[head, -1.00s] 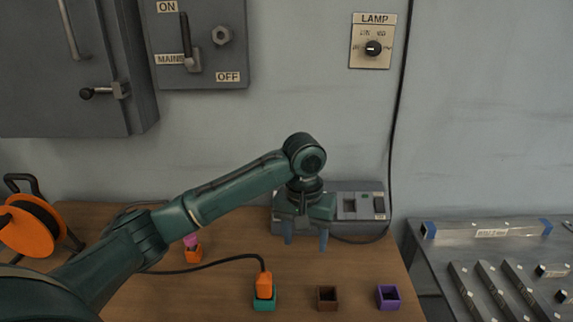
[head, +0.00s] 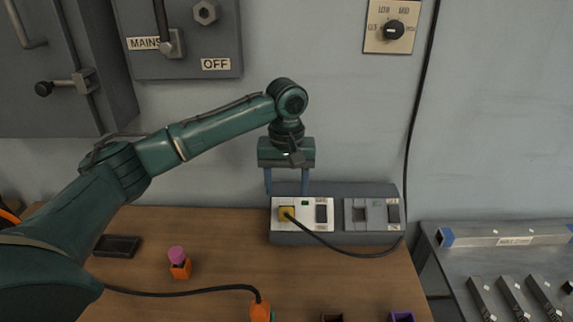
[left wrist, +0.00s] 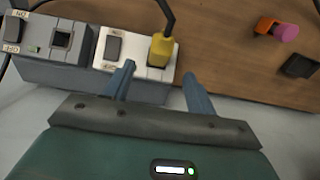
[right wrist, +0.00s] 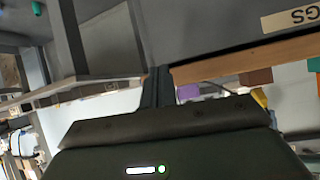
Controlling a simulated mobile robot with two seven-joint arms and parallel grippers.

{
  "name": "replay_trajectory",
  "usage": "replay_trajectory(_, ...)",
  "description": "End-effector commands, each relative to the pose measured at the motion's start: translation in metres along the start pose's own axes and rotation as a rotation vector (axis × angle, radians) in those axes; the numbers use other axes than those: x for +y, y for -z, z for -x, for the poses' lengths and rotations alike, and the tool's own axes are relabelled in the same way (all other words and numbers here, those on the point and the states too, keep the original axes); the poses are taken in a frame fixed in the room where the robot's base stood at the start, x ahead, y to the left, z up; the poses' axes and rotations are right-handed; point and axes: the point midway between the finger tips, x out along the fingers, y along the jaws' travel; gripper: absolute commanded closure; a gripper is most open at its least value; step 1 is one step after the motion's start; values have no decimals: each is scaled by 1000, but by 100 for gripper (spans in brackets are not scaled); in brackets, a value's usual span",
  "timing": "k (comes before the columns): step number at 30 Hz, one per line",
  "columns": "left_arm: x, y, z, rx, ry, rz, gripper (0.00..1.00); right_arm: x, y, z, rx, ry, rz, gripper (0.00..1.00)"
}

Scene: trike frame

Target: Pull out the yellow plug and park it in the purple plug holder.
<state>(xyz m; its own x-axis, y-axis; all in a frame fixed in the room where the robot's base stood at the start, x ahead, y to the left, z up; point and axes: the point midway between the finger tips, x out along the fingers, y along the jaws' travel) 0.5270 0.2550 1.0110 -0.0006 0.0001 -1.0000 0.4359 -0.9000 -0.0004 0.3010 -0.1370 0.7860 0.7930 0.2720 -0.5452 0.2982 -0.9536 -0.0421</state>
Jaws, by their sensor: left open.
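The yellow plug (head: 287,213) sits in the left, white outlet of the grey socket box (head: 375,240), with a black cable leading off right. My left gripper (head: 286,189) is open, fingers pointing down, just behind the plug in the head view. In the left wrist view the yellow plug (left wrist: 160,49) shows just beyond and between the open fingers (left wrist: 158,74); they look empty. The purple plug holder (head: 401,317) is cut off at the bottom edge of the head view. My right gripper (right wrist: 157,75) shows only in its wrist view, fingers together with nothing visible between them.
A brown holder (head: 332,318) and an orange plug (head: 260,311) are at the bottom edge. An orange piece with a pink top (head: 180,264) and a dark block (head: 117,246) stand left on the table. A metal bench (head: 480,262) is at right. A black cable hangs along the wall.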

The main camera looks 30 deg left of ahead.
Motion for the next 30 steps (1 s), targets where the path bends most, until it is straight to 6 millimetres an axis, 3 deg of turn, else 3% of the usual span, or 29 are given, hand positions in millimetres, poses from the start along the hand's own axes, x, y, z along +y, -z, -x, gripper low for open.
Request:
replay_trajectory(6,-1,0,-42,-2,3,0,44,1,2,0,3,-1,1,100)
replay_trajectory(12,0,0,-65,0,2,-1,44,1,4,-2,8,-2,3,100)
replay_trajectory(24,0,0,-72,1,0,-2,44,2,5,-2,11,-3,3,100)
replay_trajectory(30,0,0,-72,1,0,-2,59,2,5,-2,11,-3,3,100)
